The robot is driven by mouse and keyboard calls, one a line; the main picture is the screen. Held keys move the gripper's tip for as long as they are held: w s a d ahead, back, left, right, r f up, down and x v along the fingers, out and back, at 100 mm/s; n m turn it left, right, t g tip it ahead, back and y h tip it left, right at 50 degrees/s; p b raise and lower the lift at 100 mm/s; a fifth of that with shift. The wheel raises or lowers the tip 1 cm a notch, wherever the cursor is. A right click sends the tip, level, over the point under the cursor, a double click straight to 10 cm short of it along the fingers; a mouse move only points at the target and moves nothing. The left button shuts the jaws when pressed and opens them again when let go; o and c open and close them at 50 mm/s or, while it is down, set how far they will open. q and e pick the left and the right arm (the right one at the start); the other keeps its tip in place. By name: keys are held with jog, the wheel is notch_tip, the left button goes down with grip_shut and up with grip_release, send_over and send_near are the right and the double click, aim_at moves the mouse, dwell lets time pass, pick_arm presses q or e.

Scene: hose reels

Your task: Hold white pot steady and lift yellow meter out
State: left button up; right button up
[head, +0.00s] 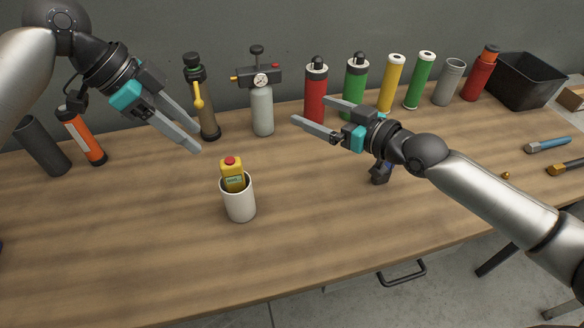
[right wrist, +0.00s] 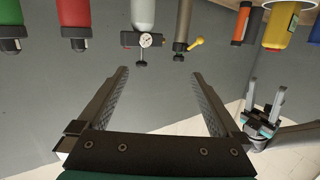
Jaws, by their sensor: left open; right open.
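The yellow meter (head: 233,179) has a red top and a small display. It stands in the white pot (head: 240,205) on the wooden table, its lower part hidden inside. My left gripper (head: 198,140) is open and empty, above and left of the meter. My right gripper (head: 309,110) is open and empty, to the right of the meter and higher in the picture. Neither gripper touches the pot or meter. The right wrist view, which is upside down, shows nothing between the right fingers (right wrist: 157,95) and my left gripper (right wrist: 265,108) at the right.
Along the back stand a dark bottle with a yellow lever (head: 207,105), a gauge device (head: 262,100), and red (head: 316,95), green and yellow cylinders. A black bin (head: 525,82) is at back right. The table around the pot is clear.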

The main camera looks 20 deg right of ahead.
aim_at(239, 199)
jog(key=s+a+f+n+g, duration=0.1)
jog(key=s+a+f+g, duration=0.1)
jog(key=s+a+f, duration=0.4)
jog(key=s+a+f+n+g, duration=0.1)
jog(key=s+a+f+g, duration=0.15)
jog(key=s+f, duration=0.4)
jog(key=shift+t+y, duration=0.4)
jog(key=shift+t, duration=0.05)
jog(key=x, duration=0.4)
jog(key=a+x, duration=0.1)
jog(key=x, duration=0.4)
jog(key=s+x, duration=0.1)
jog(key=x, duration=0.4)
jog(key=shift+w+a+r, duration=0.1)
jog(key=shift+a+r, duration=0.15)
jog(key=shift+r, duration=0.05)
